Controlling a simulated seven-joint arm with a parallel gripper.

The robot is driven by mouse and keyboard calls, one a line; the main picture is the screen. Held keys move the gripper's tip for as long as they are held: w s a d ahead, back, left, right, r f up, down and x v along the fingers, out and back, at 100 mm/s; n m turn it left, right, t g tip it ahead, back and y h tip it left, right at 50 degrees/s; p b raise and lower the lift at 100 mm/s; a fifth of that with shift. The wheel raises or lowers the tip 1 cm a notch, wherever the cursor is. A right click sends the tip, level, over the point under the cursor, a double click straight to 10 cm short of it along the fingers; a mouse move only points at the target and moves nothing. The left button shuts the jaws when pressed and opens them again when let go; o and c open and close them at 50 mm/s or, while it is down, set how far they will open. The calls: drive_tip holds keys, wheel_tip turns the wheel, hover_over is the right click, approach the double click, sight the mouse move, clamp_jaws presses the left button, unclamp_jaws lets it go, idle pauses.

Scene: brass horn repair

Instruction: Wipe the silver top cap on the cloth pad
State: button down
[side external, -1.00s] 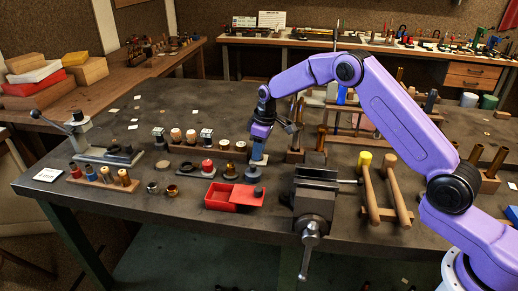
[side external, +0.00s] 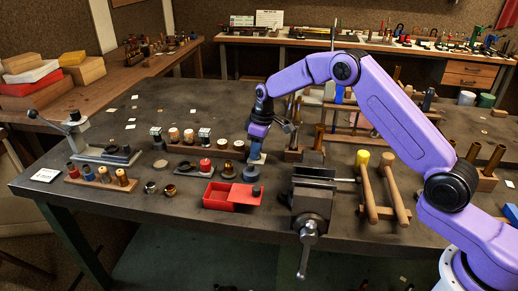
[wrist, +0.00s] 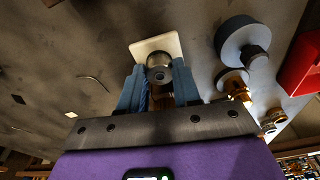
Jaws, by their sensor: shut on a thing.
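My gripper (wrist: 159,86) has blue fingers and is shut on the silver top cap (wrist: 158,66), a small round metal piece between the fingertips in the wrist view. A pale square pad (wrist: 172,43), which looks like the cloth pad, lies directly behind the cap in that view. I cannot tell whether the cap touches it. In the side view my gripper (side external: 256,157) points down, low over the bench behind the red tray. The cap and pad are not clear there.
A grey disc with a knob (wrist: 233,43) and brass parts (wrist: 236,88) sit right of my gripper in the wrist view. The open red tray (side external: 220,196) and a bench vise (side external: 312,195) stand nearby. A wooden rack of parts (side external: 190,149) lies left of my gripper.

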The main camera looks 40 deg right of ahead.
drive_tip(key=shift+w+a, duration=0.3)
drive_tip(key=shift+a, duration=0.05)
drive_tip(key=shift+d, duration=0.1)
drive_tip(key=shift+s+d, duration=0.6)
drive_tip(key=shift+s, duration=0.1)
drive_tip(key=shift+w+a, duration=0.7)
drive_tip(key=shift+s+d, duration=0.7)
drive_tip(key=shift+d, duration=0.05)
drive_tip(key=shift+w+a, duration=0.1)
drive_tip(key=shift+a, duration=0.05)
